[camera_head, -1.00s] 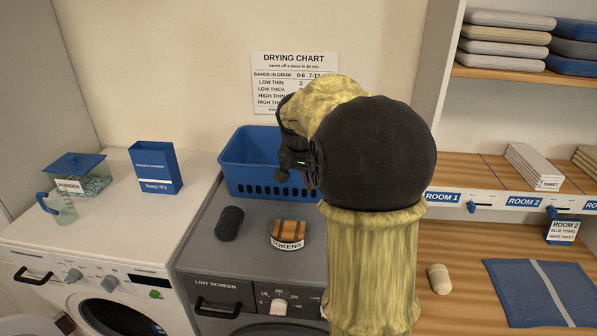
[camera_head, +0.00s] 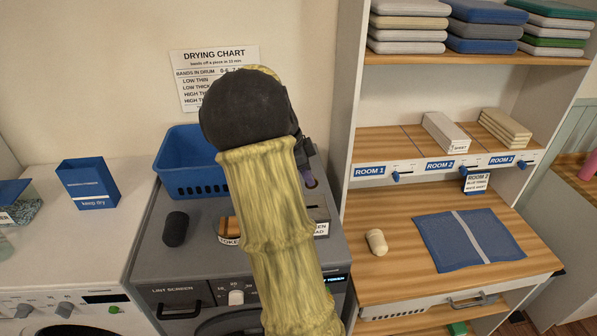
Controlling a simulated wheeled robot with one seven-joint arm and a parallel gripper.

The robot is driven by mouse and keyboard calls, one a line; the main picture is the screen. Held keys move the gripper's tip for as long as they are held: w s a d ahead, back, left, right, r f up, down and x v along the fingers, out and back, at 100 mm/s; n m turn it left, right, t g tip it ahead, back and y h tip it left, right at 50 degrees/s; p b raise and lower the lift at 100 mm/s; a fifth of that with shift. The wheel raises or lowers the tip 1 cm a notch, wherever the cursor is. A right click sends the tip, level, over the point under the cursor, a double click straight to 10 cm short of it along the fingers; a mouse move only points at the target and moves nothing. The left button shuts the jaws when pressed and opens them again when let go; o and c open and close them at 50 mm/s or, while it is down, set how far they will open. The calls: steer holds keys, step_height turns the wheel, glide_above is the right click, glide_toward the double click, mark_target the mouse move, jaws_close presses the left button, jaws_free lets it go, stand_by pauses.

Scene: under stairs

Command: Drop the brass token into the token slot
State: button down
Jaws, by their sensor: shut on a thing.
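My gripper (camera_head: 304,155) shows only in part behind my forearm, above the back right of the grey dryer (camera_head: 150,262). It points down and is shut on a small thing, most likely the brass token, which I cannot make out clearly. The tokens dish (camera_head: 228,238), round with a white label, sits on the dryer top, partly covered by my arm. I cannot pick out the token slot for certain; the right part of the dryer top and front is partly hidden by my arm.
A blue basket (camera_head: 180,165) stands at the dryer's back left, with a dark cylinder (camera_head: 176,229) in front. A wooden shelf unit (camera_head: 345,190) rises close on the right. Its counter holds a cream cylinder (camera_head: 377,242) and a blue cloth (camera_head: 440,240).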

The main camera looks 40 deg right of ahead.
steer(key=shift+d+f, duration=0.1)
steer(key=shift+f, duration=0.05)
steer(key=shift+f+b, duration=0.6)
steer(key=shift+f, duration=0.1)
steer(key=shift+w+f+b, duration=0.1)
steer(key=shift+f+b, duration=1.45)
steer(key=shift+f, duration=0.55)
steer(key=shift+f+b, duration=0.75)
steer(key=shift+f, duration=0.35)
steer(key=c, duration=1.5)
jaws_free()
steer(key=shift+o, duration=0.2)
steer(key=o, duration=0.4)
steer(key=shift+r, duration=0.1)
